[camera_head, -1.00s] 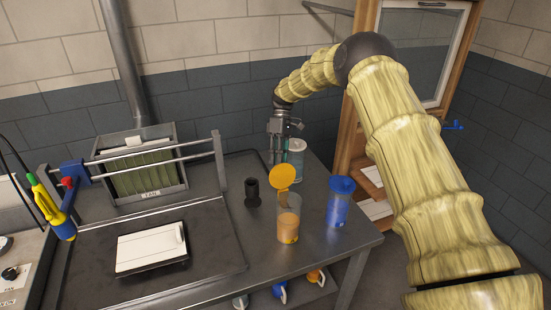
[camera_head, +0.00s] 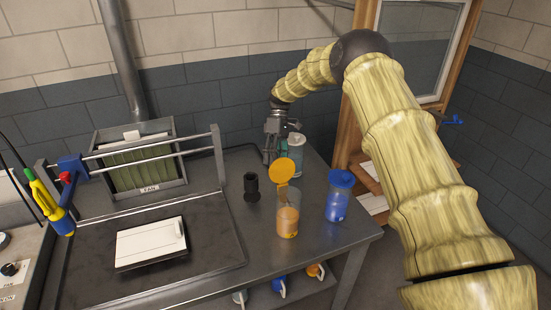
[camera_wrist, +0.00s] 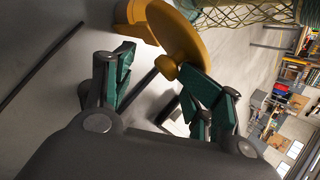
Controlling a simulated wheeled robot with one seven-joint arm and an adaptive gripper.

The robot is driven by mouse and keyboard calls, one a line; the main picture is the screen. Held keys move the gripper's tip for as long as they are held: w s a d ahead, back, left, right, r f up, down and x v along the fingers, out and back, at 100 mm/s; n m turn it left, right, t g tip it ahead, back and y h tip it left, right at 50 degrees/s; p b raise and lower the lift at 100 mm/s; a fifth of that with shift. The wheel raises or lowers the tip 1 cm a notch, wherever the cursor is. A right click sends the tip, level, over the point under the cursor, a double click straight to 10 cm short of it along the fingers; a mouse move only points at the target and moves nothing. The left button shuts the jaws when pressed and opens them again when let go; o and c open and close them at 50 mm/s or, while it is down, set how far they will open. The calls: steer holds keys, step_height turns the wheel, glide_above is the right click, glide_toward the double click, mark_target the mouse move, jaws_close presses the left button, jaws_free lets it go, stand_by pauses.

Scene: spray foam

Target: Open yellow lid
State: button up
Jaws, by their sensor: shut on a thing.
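The yellow lid (camera_head: 282,171) stands tilted up, open, at the rim of a clear container with orange contents (camera_head: 288,217) on the metal table. It looks large and close in the wrist view (camera_wrist: 178,38), with a small tab near my right finger. My gripper (camera_head: 268,156) points down behind the lid in the head view. In the wrist view my gripper (camera_wrist: 160,85) has its green fingers apart, the right one overlapping the lid's edge. What lies between the fingers cannot be made out. I cannot tell whether the finger touches the lid.
A white-capped container (camera_head: 296,142) stands just right of my gripper. A blue-lidded container (camera_head: 338,195) is to the right, near the table (camera_head: 335,248) edge. A black cup (camera_head: 251,187) is to the left. A flat tray (camera_head: 225,250) and metal rails fill the left side.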

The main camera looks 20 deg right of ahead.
steer(key=shift+s+d, duration=0.15)
steer(key=shift+d, duration=0.5)
steer(key=v, duration=1.2)
steer(key=shift+r, duration=0.2)
